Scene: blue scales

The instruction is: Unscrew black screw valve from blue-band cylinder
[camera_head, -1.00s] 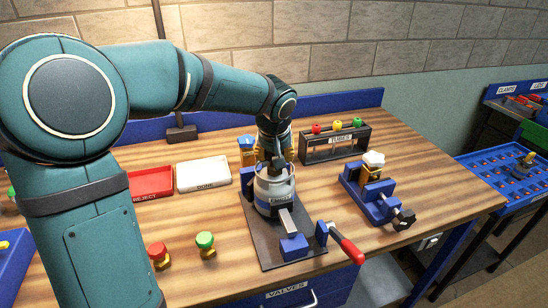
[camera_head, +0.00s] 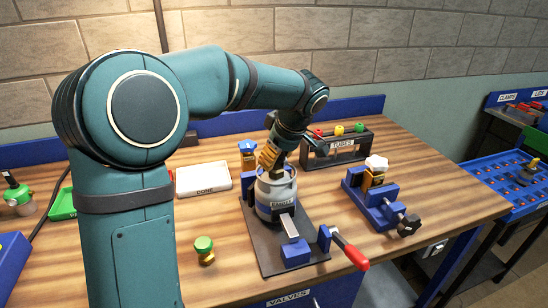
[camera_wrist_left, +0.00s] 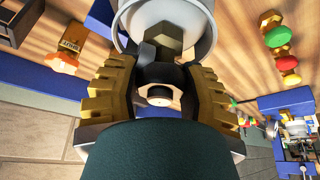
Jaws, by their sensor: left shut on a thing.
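The grey cylinder with a blue band (camera_head: 276,194) stands upright in a clamp fixture on a dark plate, in the middle of the bench. My left gripper (camera_head: 270,156) is at its top, tilted, with ochre fingers. In the left wrist view, the gripper (camera_wrist_left: 160,80) is shut on the black screw valve (camera_wrist_left: 161,72), with one finger on each side. The pale cylinder (camera_wrist_left: 190,12) shows just beyond the valve. In the head view the fingers mostly hide the valve. I cannot tell how far it is threaded in. My right gripper is not in view.
A red-handled clamp lever (camera_head: 350,252) sticks out at the front right. A blue vise (camera_head: 375,205) holds a white-topped valve (camera_head: 376,166) to the right. A tube rack (camera_head: 340,150) stands behind, a white DONE tray (camera_head: 203,180) left, and a green-topped valve (camera_head: 204,249) front left.

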